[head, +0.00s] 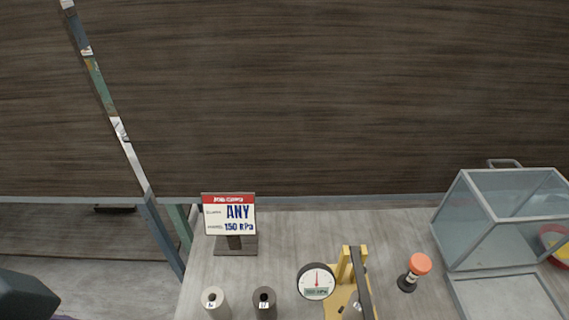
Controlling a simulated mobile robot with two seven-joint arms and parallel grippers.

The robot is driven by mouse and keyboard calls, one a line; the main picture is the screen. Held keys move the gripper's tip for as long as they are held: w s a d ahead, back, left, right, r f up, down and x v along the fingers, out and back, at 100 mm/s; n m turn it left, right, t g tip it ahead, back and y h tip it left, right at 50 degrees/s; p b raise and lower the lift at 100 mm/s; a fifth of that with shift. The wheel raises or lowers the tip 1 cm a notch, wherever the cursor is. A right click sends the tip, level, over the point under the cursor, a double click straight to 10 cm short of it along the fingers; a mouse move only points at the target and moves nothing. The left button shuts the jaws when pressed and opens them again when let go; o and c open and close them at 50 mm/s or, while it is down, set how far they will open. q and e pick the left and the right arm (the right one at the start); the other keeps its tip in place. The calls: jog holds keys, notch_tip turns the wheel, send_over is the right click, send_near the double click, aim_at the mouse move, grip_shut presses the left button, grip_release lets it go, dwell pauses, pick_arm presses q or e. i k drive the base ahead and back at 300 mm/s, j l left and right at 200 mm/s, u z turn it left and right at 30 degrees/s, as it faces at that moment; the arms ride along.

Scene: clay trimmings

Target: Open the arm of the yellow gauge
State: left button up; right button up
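The yellow gauge (342,298) stands on the table at the bottom of the head view, right of centre, cut off by the lower edge. It has two yellow posts, a round white dial (316,281) with a red needle and a small display, and a long dark arm (360,284) running down beside the posts. A greyish part shows on its yellow base; I cannot tell what it is. How far the arm is raised is hard to tell from above. Neither gripper shows; only a dark part, probably of my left arm, enters at the lower left.
A sign (229,215) reading "ANY" and "150 kPa" stands behind. A pale cylinder (214,301) and a dark cylinder (264,301) are left of the gauge. An orange-topped black tool (414,271) is right of it. A glass-sided box (484,232) stands far right.

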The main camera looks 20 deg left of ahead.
aim_at(365, 301)
jog(key=j+z, duration=0.2)
jog(key=j, duration=0.2)
jog(key=l+u, duration=0.35)
jog(key=l, duration=0.15)
jog(key=l+u, duration=0.6)
jog(key=l, duration=0.25)
jog(key=k+l+u, duration=0.25)
jog(key=l, duration=0.15)
jog(key=l+u, duration=0.2)
jog(key=l, duration=0.25)
